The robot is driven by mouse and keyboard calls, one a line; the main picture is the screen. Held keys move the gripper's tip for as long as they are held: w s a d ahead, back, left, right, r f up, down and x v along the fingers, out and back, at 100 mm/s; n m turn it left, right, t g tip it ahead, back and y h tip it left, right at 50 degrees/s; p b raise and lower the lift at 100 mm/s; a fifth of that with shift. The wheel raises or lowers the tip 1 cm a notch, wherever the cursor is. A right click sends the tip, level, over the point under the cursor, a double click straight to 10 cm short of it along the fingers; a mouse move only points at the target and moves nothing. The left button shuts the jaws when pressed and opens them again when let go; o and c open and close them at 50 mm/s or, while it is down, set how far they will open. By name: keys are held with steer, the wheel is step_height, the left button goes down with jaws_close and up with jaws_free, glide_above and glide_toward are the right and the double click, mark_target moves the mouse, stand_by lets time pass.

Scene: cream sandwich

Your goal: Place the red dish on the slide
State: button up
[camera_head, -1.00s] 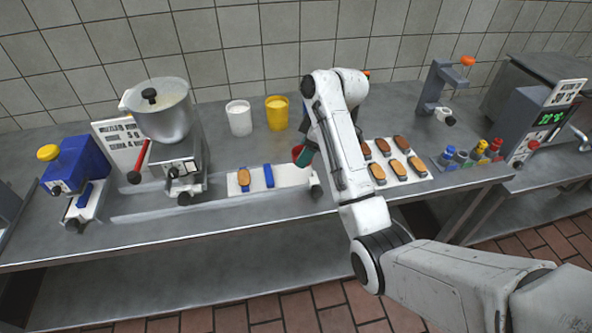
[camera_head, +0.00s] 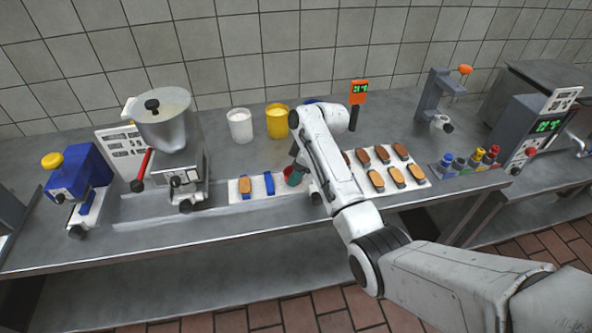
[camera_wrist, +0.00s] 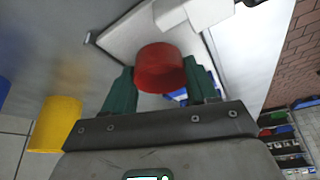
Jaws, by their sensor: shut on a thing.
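The red dish (camera_wrist: 158,66) is a small round dish between the green fingers of my gripper (camera_wrist: 159,84) in the wrist view. The gripper is shut on it. In the head view, the red dish (camera_head: 288,171) shows partly behind my gripper (camera_head: 293,177), over or at the right end of the long white slide (camera_head: 283,188). The slide carries blue pieces and one brown biscuit at its left part. A white surface (camera_wrist: 125,38) lies under the dish in the wrist view. I cannot tell whether the dish touches it.
Several brown biscuits (camera_head: 376,178) lie on a white tray right of my arm. A yellow cup (camera_head: 277,121) and a white cup (camera_head: 240,125) stand behind. The counter's front strip is clear.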

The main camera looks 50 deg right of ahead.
steer(key=shift+f, duration=0.15)
steer(key=o, duration=1)
steer(key=v, duration=1.2)
steer(key=shift+s+b, duration=0.1)
steer(key=shift+b, duration=0.3)
